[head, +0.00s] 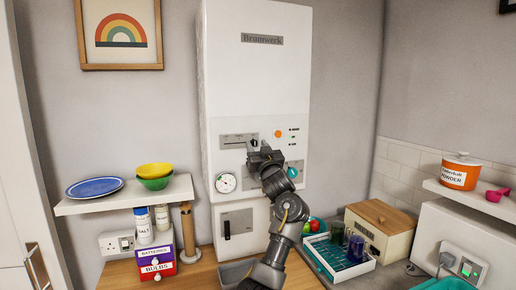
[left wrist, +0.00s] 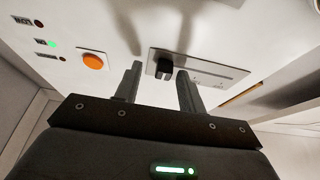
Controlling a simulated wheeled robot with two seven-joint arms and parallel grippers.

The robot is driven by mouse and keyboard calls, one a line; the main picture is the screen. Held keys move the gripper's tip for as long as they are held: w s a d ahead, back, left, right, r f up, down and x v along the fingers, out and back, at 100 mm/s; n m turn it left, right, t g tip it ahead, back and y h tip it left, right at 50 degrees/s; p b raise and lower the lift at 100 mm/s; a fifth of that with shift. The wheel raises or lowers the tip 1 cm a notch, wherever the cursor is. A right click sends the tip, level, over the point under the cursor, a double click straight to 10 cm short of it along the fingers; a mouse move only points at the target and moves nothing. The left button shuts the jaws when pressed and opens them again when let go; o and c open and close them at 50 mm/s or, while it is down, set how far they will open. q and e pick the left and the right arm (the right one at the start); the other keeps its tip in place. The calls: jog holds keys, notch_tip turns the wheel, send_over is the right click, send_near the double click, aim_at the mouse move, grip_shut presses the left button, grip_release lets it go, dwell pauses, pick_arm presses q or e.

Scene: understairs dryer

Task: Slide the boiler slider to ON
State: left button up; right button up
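The white boiler (head: 258,70) hangs on the wall in the head view. Its boiler slider plate (head: 237,140) is left of the orange button; my left gripper covers the plate's right end. In the left wrist view, turned over relative to the head view, the slider plate (left wrist: 215,72) shows with its black slider knob (left wrist: 164,68) near the plate's left end. My left gripper (head: 256,146) is open, its fingertips (left wrist: 160,70) on either side of the knob with gaps showing. Whether the fingertips reach past the knob's front I cannot tell. My right gripper is not in view.
The orange button (head: 278,134) and small indicator lamps, one lit green (left wrist: 52,43), sit beside the slider. A teal knob (head: 292,172), a gauge (head: 225,183) and a lower black lever (head: 227,229) are below. A shelf (head: 120,196) with plate and bowls stands left.

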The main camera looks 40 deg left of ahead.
pick_arm(q)
jog(key=shift+s+d+f, duration=0.1)
jog(key=shift+d+f, duration=0.15)
jog(key=shift+d, duration=0.05)
jog(key=b+v, duration=0.4)
jog(key=v, duration=0.6)
jog(key=shift+b, duration=0.4)
